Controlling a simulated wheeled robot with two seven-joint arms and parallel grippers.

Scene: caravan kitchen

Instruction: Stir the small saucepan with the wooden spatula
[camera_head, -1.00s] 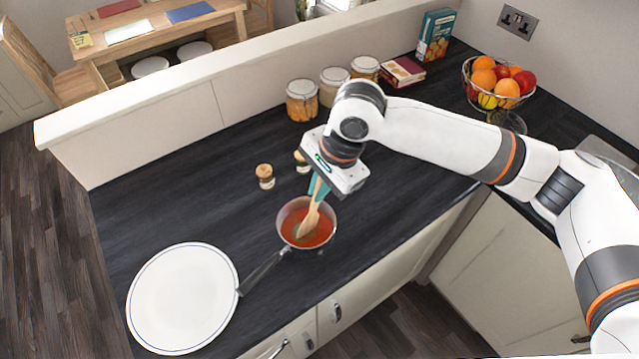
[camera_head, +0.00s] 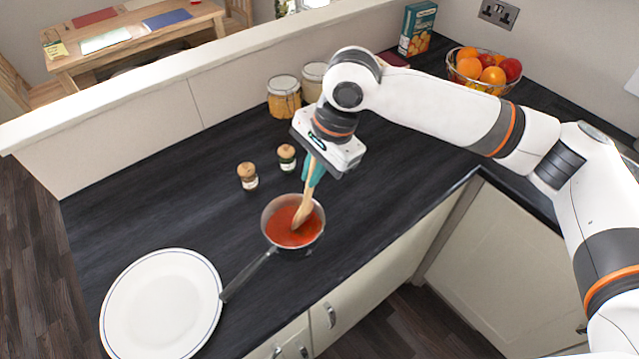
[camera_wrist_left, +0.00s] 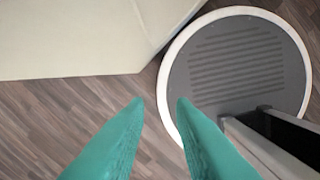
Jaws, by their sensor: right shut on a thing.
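The small saucepan (camera_head: 268,225) stands on the dark worktop in the head view, holding red sauce, its handle pointing down-left towards the plate. My right gripper (camera_head: 314,172) is above the pan, shut on the wooden spatula (camera_head: 304,207).
A white plate (camera_head: 160,305) lies left of the pan. Two small cork-topped jars (camera_head: 248,177) (camera_head: 287,158) stand behind it. Larger jars (camera_head: 284,98), a carton (camera_head: 416,30) and a fruit bowl (camera_head: 483,72) are further back. The worktop's front edge is close to the pan.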

